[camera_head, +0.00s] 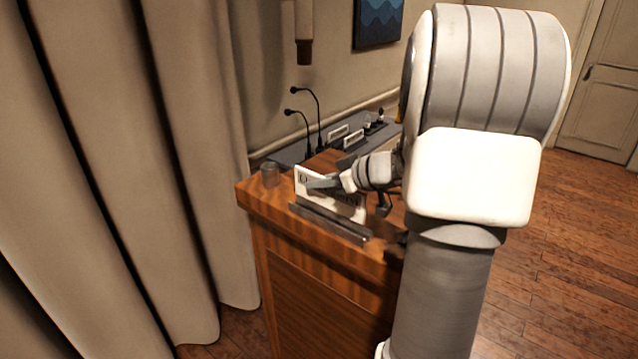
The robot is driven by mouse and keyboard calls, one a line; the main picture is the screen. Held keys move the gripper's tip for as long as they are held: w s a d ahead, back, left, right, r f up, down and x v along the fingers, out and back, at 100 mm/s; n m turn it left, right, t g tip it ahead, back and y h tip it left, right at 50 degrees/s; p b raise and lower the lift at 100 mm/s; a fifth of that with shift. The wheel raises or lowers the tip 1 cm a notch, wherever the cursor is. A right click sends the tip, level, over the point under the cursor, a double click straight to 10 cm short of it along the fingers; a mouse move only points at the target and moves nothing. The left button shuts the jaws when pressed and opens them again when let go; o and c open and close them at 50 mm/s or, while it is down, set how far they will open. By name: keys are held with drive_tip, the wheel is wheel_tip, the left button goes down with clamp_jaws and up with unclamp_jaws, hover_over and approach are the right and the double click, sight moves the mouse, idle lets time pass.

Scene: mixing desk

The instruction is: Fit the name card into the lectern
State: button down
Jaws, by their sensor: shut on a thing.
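The white name card (345,204) stands nearly upright at the front of the wooden lectern (262,205). My gripper (322,184) comes in from the right and is shut on the name card near its upper left part. A dark metal holder strip (330,222) runs along the lectern's front edge, just below the card. The card's lower edge meets the strip in the picture; I cannot tell whether it sits inside it. My gripper covers part of the card's face.
A grey desk surface with small items (352,138) lies beyond. A curtain (110,180) hangs close on the left. Open wooden floor (560,250) lies right.

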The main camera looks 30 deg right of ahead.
sight(310, 199)
drive_tip(key=shift+f+b, duration=2.25)
drive_tip(key=shift+b, duration=1.7)
drive_tip(key=c, duration=0.9)
unclamp_jaws()
drive_tip(key=shift+r, duration=0.1)
drive_tip(key=shift+o, duration=0.2)
drive_tip(key=r, duration=0.4)
drive_tip(key=shift+s+d+r, duration=0.2)
drive_tip(key=shift+r, duration=0.1)
drive_tip(key=w+d+v, duration=0.1)
drive_tip(key=d+v, duration=0.1)
drive_tip(key=v, duration=1)
drive_tip(key=shift+d+r, duration=0.3)
drive_tip(key=shift+d, duration=0.15)
drive_tip(key=shift+s, duration=0.1)
